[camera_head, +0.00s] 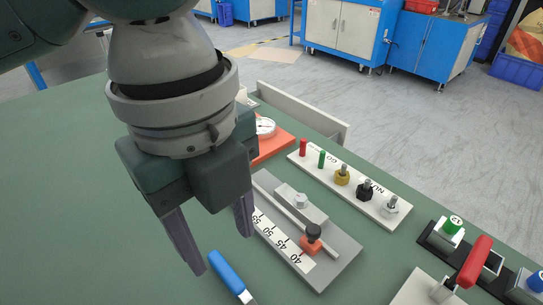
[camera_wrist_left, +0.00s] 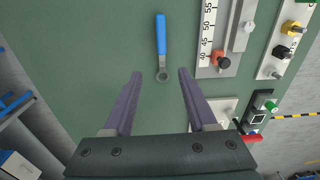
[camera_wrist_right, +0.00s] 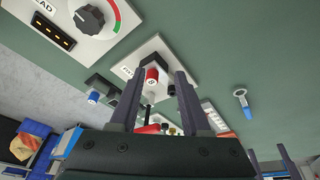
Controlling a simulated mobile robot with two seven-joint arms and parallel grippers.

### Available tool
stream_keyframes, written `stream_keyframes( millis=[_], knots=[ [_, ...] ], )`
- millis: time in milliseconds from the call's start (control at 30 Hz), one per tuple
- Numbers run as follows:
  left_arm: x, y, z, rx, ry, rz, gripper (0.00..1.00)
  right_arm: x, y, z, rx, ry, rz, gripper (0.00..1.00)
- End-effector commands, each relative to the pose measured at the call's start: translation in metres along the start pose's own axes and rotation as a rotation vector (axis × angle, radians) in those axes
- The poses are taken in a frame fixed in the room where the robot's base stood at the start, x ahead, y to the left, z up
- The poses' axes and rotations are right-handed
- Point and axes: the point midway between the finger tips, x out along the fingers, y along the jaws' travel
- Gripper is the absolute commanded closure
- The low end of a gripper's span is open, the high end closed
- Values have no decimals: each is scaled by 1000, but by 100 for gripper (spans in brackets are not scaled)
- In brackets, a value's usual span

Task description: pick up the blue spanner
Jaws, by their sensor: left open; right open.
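The blue spanner (camera_head: 231,276) lies on the green table in the head view, its lower end cut off by the frame edge. My left gripper (camera_head: 218,250) is open above the table, close to the spanner's handle. In the left wrist view the whole spanner (camera_wrist_left: 161,45) shows, with its grey ring end lying between the two fingertips of my left gripper (camera_wrist_left: 160,75) as seen from above. The spanner also shows in the right wrist view (camera_wrist_right: 245,107), to the right of the fingers. My right gripper (camera_wrist_right: 161,75) is open, and nothing shows held in it.
A grey scale plate (camera_head: 345,258) with a red and black slider lies right of the spanner. Beyond it is a white strip (camera_head: 325,183) with several pegs. A dark panel with a red lever (camera_head: 474,262) is at the lower right. The table's left side is clear.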

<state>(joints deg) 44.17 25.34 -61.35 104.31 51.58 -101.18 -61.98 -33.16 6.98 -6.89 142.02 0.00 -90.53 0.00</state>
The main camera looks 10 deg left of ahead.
Motion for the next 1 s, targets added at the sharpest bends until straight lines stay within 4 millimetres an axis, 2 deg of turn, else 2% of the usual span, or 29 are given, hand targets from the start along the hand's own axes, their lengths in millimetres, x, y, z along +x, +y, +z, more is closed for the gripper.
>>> stream_keyframes(
  millis=[33,167,400,567,800,1000],
  knots=[
    [13,0,5,16,-12,9,43,14,-1,4,0,0,0,53],
    [22,2,10,38,-21,26,43,19,-1,6,1,1,0,53],
    [54,2,10,39,-20,26,43,25,-1,8,1,1,-1,53],
    [68,0,11,39,-20,24,43,28,-2,9,2,1,-1,53],
    [105,-3,13,38,-21,25,43,38,-2,12,3,1,-2,53],
    [112,-3,13,40,-22,23,43,39,-2,13,3,1,-2,53]
  ],
)
